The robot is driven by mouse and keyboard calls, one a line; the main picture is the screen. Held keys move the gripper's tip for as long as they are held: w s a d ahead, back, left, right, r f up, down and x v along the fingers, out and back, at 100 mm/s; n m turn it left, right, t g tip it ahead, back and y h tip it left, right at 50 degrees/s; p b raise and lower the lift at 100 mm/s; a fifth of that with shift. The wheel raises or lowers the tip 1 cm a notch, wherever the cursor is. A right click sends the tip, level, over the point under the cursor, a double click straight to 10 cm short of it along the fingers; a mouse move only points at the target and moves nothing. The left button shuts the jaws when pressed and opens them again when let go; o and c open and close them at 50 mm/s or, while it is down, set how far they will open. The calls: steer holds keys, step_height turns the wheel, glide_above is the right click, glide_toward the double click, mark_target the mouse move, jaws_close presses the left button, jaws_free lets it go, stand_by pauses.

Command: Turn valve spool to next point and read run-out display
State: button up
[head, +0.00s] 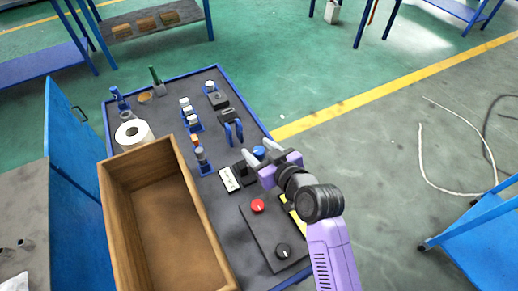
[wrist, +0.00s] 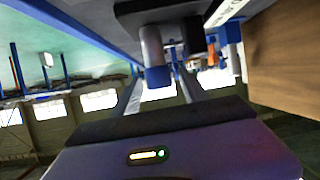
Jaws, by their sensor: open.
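My gripper (head: 247,160) is open near the bench's right edge, with its fingers pointing left. A blue round end (head: 259,152), which seems to be part of the valve spool, shows close to the fingers. In the wrist view, a grey cylinder with a blue end (wrist: 152,58) stands out from a dark block, in line with the gap between my open fingers (wrist: 159,75). I cannot tell whether the fingers touch it. A small white panel with dark marks (head: 229,179), possibly the run-out display, lies left of my gripper. Its reading is too small to make out.
An open, empty wooden box (head: 205,215) stands at the bench's front left. A white roll (head: 131,132) and several small fixtures stand farther back. A dark plate carries a red button (head: 258,205) and a black knob (head: 283,251) near my arm.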

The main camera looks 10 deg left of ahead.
jaws_close()
steer(key=shift+r+p, duration=0.1)
steer(key=shift+p, duration=0.3)
